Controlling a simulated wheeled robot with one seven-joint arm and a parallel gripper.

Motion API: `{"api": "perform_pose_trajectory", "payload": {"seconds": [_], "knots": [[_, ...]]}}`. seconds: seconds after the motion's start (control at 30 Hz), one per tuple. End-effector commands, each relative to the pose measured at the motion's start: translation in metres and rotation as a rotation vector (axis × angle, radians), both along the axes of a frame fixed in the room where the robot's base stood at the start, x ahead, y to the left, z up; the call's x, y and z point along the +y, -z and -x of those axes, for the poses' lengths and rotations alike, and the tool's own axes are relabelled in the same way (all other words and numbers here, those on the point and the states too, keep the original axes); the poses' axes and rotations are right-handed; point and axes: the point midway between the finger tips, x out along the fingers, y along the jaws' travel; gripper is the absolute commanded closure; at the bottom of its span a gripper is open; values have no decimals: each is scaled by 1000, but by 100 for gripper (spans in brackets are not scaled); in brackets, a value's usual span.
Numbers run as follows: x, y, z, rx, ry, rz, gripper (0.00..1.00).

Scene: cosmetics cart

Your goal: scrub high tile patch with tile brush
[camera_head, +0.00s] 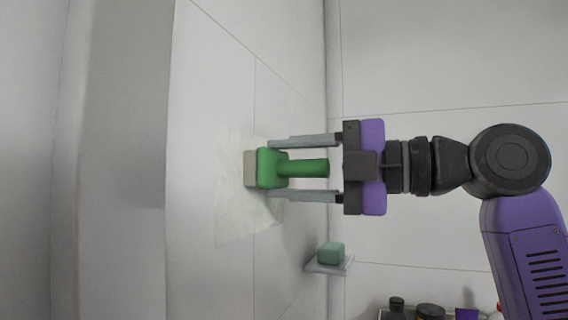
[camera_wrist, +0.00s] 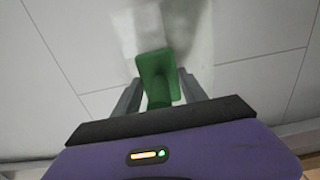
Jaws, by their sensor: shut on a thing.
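A green tile brush (camera_head: 302,168) with a pale bristle block (camera_head: 250,169) is held in my gripper (camera_head: 268,168), its handle pointing back between the fingers. The fingers are shut on the brush's green body. The bristle side faces the tiled wall, in front of a pale, greenish tile patch (camera_head: 232,215). The bristles appear at or very near the patch; I cannot tell if they touch. In the wrist view the green brush (camera_wrist: 156,75) sits between the fingertips (camera_wrist: 158,85), and a blurred whitish area of wall (camera_wrist: 178,25) shows beyond it. The bristles are hidden there.
A small shelf (camera_head: 318,267) with a green soap-like block (camera_head: 331,252) juts from the wall below my gripper. Several bottles and jars (camera_head: 430,311) stand at the bottom right. A light vertical panel or wall edge (camera_head: 120,150) is on the left.

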Motion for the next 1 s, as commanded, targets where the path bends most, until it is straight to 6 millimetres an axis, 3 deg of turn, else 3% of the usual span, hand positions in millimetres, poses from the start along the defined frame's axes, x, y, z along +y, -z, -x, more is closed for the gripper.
{"api": "perform_pose_trajectory", "payload": {"seconds": [1.0], "knots": [[-19, 0, -53, 2, -1, 0, 83]]}}
